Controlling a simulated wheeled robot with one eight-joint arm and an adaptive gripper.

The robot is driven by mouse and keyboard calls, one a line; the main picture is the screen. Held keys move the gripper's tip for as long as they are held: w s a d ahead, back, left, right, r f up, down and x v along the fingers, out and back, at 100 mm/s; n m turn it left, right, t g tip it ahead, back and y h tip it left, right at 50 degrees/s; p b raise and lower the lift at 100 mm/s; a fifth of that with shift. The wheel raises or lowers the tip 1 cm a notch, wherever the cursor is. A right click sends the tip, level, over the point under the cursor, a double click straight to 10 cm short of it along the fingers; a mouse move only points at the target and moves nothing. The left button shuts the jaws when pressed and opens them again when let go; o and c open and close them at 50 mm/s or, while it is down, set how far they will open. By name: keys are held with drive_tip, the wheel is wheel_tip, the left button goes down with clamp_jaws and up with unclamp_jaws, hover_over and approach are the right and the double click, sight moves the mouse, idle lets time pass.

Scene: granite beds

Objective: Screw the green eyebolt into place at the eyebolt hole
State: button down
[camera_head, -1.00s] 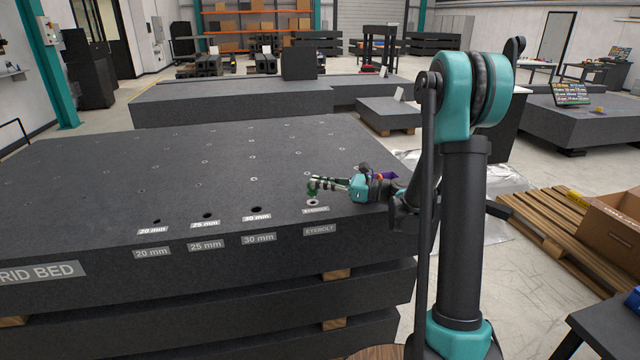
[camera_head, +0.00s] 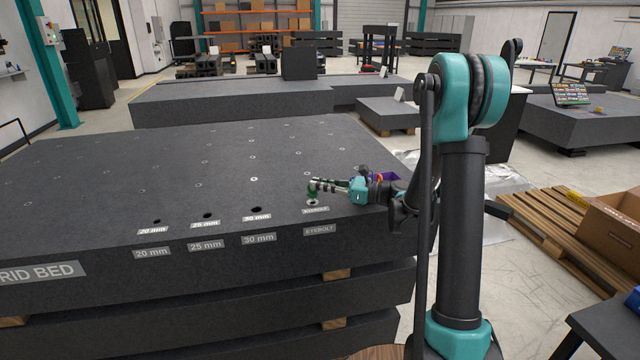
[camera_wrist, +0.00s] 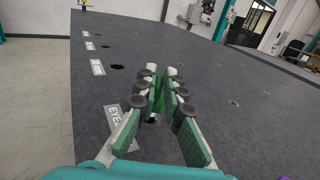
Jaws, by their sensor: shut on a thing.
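My gripper (camera_head: 318,185) is at the front right of the granite bed, just above the eyebolt hole (camera_head: 312,203), with its fingers lying roughly level. It is shut on the green eyebolt (camera_head: 312,194), of which only a small green part shows below the fingertips. In the wrist view the green eyebolt (camera_wrist: 157,96) stands between the green-padded fingers, over a round hole mouth (camera_wrist: 153,118) beside the partly covered eyebolt label. The fingers hide much of the eyebolt, and I cannot tell how deep its shank sits in the hole.
The granite bed (camera_head: 110,185) has 20 mm, 25 mm and 30 mm holes (camera_head: 256,209) in a row left of the eyebolt hole. A wooden pallet (camera_head: 545,225) with a cardboard box (camera_head: 615,222) lies on the floor at right.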

drive_tip(key=shift+f, duration=0.3)
drive_tip(key=shift+r, duration=0.45)
drive_tip(key=shift+f, duration=0.35)
idle(1.3)
drive_tip(key=shift+r, duration=0.3)
drive_tip(key=shift+f, duration=0.4)
idle(1.1)
drive_tip(key=shift+r, duration=0.2)
drive_tip(key=shift+r, duration=0.25)
